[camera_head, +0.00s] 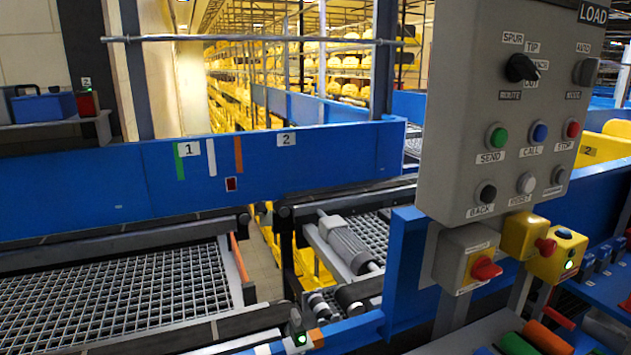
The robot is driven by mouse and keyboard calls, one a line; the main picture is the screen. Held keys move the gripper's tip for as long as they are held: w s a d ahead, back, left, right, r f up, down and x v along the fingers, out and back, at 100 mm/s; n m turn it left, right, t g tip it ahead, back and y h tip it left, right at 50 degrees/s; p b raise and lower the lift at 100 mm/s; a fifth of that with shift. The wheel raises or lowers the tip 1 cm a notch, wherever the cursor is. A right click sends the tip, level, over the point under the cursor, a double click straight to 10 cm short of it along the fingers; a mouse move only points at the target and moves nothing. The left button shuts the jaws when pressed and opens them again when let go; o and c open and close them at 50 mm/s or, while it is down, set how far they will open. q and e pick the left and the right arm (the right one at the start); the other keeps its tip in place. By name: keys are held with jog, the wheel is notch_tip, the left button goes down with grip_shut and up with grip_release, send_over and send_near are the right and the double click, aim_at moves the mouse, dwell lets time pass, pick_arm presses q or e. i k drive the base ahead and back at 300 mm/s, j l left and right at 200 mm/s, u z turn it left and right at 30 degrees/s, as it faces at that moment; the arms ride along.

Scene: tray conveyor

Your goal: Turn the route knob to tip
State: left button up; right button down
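The route knob (521,67) is a black rotary knob on the upper left of the grey control panel (462,110), above the label ROUTE. The labels SPUR, TIP and OUT show around it, with another label at its right partly hidden by the knob. Its narrow end points right and slightly down, toward the partly hidden label and away from TIP, which sits above it. The exact setting is hard to read. Neither of my grippers is in view, and nothing touches the knob.
The mode knob (585,71) is right of the route knob. Below are green SEND (497,136), blue CALL (540,131) and red STOP (573,129) buttons. A red rotary switch (485,268) and yellow boxes project under the panel. Mesh conveyors (120,295) lie left.

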aim_at(519, 66)
jog(key=z, duration=1.2)
